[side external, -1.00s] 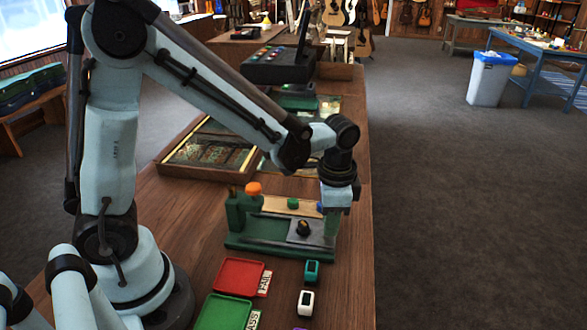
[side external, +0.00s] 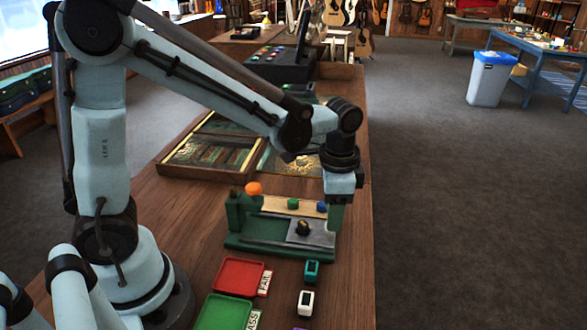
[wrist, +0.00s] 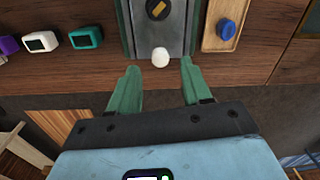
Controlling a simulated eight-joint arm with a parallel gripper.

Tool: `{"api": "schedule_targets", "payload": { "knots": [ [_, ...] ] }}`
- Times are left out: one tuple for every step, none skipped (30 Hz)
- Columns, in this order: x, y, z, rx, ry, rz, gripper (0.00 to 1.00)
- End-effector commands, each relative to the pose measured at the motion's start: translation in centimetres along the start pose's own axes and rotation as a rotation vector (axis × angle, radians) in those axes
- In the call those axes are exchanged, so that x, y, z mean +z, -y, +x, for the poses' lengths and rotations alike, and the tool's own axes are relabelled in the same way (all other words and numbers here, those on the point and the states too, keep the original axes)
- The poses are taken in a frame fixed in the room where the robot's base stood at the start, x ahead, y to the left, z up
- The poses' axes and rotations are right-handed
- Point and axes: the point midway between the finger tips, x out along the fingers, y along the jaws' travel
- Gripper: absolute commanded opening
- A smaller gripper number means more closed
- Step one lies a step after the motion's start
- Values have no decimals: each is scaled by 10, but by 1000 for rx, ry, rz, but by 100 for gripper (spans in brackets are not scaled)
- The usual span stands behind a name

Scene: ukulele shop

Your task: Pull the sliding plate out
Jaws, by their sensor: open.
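The grey sliding plate (side external: 318,239) lies in a green fixture (side external: 285,252) on the wooden counter and carries a dark knob-like piece (side external: 303,228). In the wrist view the plate (wrist: 160,37) runs up between green rails, with a white round knob (wrist: 160,57) at its near end. My gripper (side external: 337,218) is at the right end of the fixture in the side view. In the wrist view my gripper (wrist: 157,62) has two green fingers spread apart, with the white knob between their tips and a gap on each side. The knob is hidden in the side view.
A wooden strip with a green button (side external: 293,203) and a blue button (side external: 321,206) lies behind the plate. A red tray (side external: 239,275), a green tray (side external: 222,313), a teal clip tuner (side external: 311,271) and a white one (side external: 306,302) are nearer. The counter edge is close on the right.

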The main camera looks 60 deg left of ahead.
Motion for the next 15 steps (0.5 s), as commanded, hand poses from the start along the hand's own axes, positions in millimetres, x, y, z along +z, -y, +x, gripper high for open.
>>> {"api": "schedule_targets", "payload": {
  "knots": [
    [0, 0, -9, 0, 0, 0, 48],
    [0, 0, -14, 0, 0, 0, 48],
    [0, 0, -20, 0, 0, 0, 48],
    [0, 0, -25, 0, 0, 0, 48],
    [0, 0, -30, 0, 0, 1, 48],
    [0, 0, -36, 0, -1, 1, 48],
    [0, 0, -41, 0, -1, 1, 48],
    [0, 0, -46, 0, -1, 1, 48],
    [0, 0, -52, 0, -1, 1, 48],
    [0, 0, -57, 0, -1, 1, 48],
    [0, 0, -61, 0, -1, 1, 48],
    [0, 0, -66, 0, -1, 1, 48],
    [0, 0, -70, 0, -1, 1, 48],
    [0, 0, -74, 0, -1, 1, 48],
    [-1, 0, -78, 0, -1, 1, 48]
  ]
}}
